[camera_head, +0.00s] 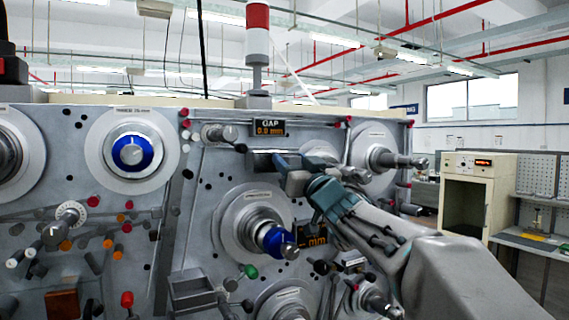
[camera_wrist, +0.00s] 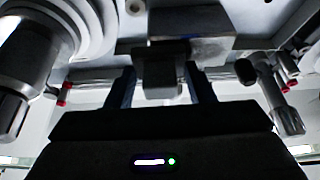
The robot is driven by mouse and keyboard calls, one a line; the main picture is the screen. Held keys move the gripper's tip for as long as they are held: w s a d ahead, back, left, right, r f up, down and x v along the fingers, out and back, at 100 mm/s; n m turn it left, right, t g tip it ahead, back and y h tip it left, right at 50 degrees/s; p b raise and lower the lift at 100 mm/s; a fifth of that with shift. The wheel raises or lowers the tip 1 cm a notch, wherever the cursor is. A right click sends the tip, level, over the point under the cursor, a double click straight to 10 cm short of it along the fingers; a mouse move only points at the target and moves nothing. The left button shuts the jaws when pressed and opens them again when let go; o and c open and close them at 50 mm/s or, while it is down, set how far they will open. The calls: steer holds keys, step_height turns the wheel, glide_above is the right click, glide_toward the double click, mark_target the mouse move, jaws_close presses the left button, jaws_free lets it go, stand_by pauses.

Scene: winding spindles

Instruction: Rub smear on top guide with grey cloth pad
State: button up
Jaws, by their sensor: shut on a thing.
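The top guide (camera_head: 261,162) is a dark, shiny bar on the machine's front panel, just below the gap display. In the wrist view the guide (camera_wrist: 215,47) lies across the upper middle. My gripper (camera_head: 291,172) is at the guide's right end. In the wrist view my gripper (camera_wrist: 160,78) is shut on the grey cloth pad (camera_wrist: 161,84), a small grey block between both fingers. The pad's far end overlaps the guide in this view; I cannot tell whether they touch. A darker patch shows on the guide, but I cannot clearly make out the smear.
A spindle with a grey disc (camera_head: 370,143) sticks out right of my gripper. A blue-cored spindle (camera_head: 274,240) juts out below. The gap display (camera_head: 270,128) is above the guide. Small knobs, rollers and a red-and-white signal lamp (camera_head: 257,40) surround the area.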

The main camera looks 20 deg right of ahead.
mark_target(255, 156)
steer(key=shift+w+d, duration=0.1)
steer(key=shift+d, duration=0.1)
steer(key=a+b, duration=0.1)
steer(key=a, duration=0.1)
steer(key=s+a+b, duration=0.1)
steer(key=a, duration=0.1)
steer(key=shift+b, duration=0.35)
steer(key=shift+s+a+f+b, duration=0.1)
steer(key=shift+a+b, duration=0.5)
steer(key=shift+a, duration=0.1)
steer(key=shift+s+a+f+b, duration=0.1)
steer(key=shift+a+b, duration=0.5)
steer(key=shift+a, duration=0.1)
steer(key=shift+a+r, duration=0.2)
steer(key=shift+a, duration=0.25)
steer(key=shift+s, duration=0.1)
steer(key=shift+s+d+f+b, duration=0.1)
steer(key=shift+s+b, duration=0.35)
steer(key=shift+s, duration=0.05)
steer(key=shift+s+d+b, duration=0.25)
steer(key=shift+s, duration=0.9)
steer(key=shift+s+d+b, duration=0.25)
steer(key=shift+s, duration=0.9)
